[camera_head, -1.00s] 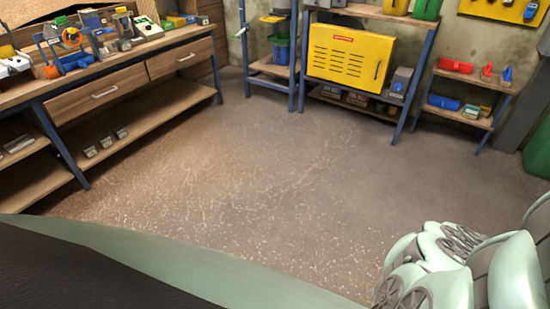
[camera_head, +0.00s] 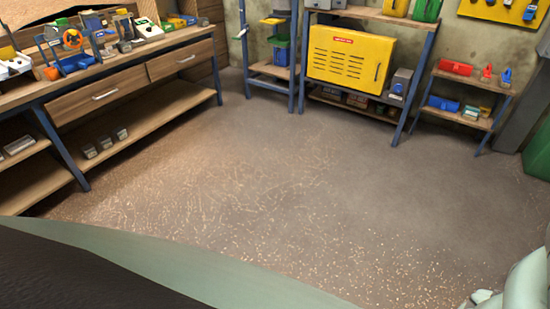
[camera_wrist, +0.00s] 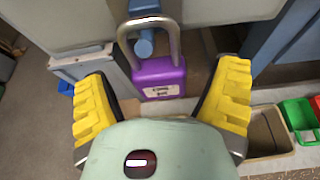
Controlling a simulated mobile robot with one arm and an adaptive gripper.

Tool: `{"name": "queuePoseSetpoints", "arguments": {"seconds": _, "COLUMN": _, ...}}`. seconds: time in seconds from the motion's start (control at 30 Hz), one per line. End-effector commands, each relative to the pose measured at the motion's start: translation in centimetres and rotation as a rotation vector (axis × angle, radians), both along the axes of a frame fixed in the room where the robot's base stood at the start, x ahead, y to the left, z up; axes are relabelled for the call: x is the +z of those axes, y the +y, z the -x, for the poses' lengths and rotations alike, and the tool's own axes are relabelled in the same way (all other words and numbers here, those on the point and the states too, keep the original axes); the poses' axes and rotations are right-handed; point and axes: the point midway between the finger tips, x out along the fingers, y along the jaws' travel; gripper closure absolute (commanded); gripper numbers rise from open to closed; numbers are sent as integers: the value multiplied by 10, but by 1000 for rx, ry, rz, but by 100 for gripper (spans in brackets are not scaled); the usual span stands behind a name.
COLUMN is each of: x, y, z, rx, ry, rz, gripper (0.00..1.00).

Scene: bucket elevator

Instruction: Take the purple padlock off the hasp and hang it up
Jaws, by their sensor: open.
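In the wrist view, the purple padlock (camera_wrist: 160,79) hangs upright by its metal shackle. It has a white label on its front. The shackle goes around a blue-grey part (camera_wrist: 143,42), which looks like the hasp. My gripper (camera_wrist: 164,92) is open, with its yellow fingers on the left and right of the padlock. Neither finger appears to touch it, though the depth is hard to judge. In the head view I cannot make out the purple padlock or my gripper's fingers.
In the wrist view, a brown bin (camera_wrist: 268,132) and a green bin (camera_wrist: 299,113) stand to the right. In the head view, a workbench (camera_head: 130,60) lines the left and a yellow cabinet (camera_head: 345,58) stands at the back. The floor (camera_head: 260,170) between is clear.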

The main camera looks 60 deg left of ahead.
Motion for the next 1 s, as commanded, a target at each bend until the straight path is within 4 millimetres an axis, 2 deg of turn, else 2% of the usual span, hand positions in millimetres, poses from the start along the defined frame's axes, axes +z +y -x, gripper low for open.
{"name": "queuePoseSetpoints", "arguments": {"seconds": 0.2, "x": -4, "y": -9, "z": -4, "rx": 0, "ry": 2, "rz": 2, "gripper": 13}}
{"name": "queuePoseSetpoints", "arguments": {"seconds": 0.47, "x": -5, "y": -9, "z": -4, "rx": 1, "ry": 2, "rz": 0, "gripper": 11}}
{"name": "queuePoseSetpoints", "arguments": {"seconds": 1.0, "x": -5, "y": -9, "z": -4, "rx": 1, "ry": 2, "rz": 0, "gripper": 67}}
